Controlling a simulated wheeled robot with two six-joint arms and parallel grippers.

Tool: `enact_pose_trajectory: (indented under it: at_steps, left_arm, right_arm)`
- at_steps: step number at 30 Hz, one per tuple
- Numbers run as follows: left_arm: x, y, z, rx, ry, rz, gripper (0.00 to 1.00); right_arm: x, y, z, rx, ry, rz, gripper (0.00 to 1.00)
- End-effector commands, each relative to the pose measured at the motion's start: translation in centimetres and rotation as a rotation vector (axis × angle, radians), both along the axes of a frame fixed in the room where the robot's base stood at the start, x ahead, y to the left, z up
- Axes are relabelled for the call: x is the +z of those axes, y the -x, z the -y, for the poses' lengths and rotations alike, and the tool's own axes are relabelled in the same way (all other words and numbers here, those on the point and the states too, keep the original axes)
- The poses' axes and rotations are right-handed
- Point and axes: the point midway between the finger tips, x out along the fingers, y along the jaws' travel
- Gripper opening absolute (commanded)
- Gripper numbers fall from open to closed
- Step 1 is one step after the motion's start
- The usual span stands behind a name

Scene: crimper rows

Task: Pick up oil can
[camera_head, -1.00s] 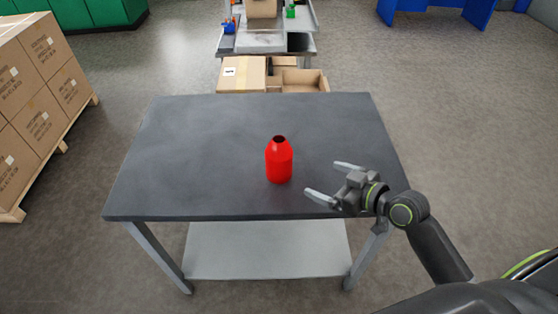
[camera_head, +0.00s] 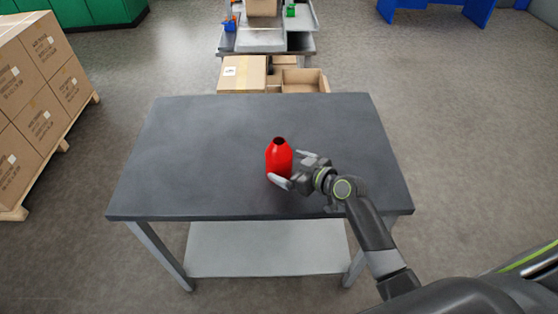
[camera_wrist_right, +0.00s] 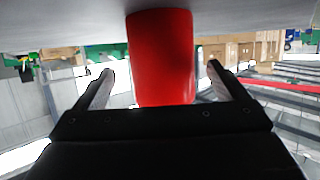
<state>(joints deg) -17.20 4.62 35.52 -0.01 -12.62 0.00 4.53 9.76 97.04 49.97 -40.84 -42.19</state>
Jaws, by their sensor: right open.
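The red oil can (camera_head: 279,157) stands upright on the dark grey table (camera_head: 190,150), right of the middle and toward the front edge. My right gripper (camera_head: 292,169) is open at the can's right side. One finger reaches across the can's lower front in the head view and the other lies to its right. In the right wrist view the can (camera_wrist_right: 162,55) appears between the two spread fingers (camera_wrist_right: 160,85), with a visible gap on each side. My left gripper is not in view.
The tabletop around the can is otherwise bare. Stacked cardboard boxes (camera_head: 40,85) stand on a pallet at the left. Behind the table are an open carton (camera_head: 303,82), a closed box (camera_head: 243,74) and a workbench.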

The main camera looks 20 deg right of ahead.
Motion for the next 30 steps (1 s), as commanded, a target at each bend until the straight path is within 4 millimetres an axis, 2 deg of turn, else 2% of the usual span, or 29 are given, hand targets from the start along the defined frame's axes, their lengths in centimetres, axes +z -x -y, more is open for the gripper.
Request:
enact_pose_trajectory:
  at_steps: [5,9,20,30]
  left_arm:
    - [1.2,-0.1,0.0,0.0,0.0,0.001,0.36]
    - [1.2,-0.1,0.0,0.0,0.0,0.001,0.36]
    - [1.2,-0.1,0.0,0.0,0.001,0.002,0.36]
    - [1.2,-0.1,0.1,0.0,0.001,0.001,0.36]
  right_arm:
    - [-0.2,-1.9,-1.5,0.001,-0.003,-0.002,0.93]
    - [-0.9,-3.0,-2.0,0.0,-0.001,-0.002,0.93]
    - [-1.2,-3.5,-2.3,0.0,-0.001,0.0,0.93]
    - [-1.2,-3.5,-2.2,0.0,-0.001,0.0,0.48]
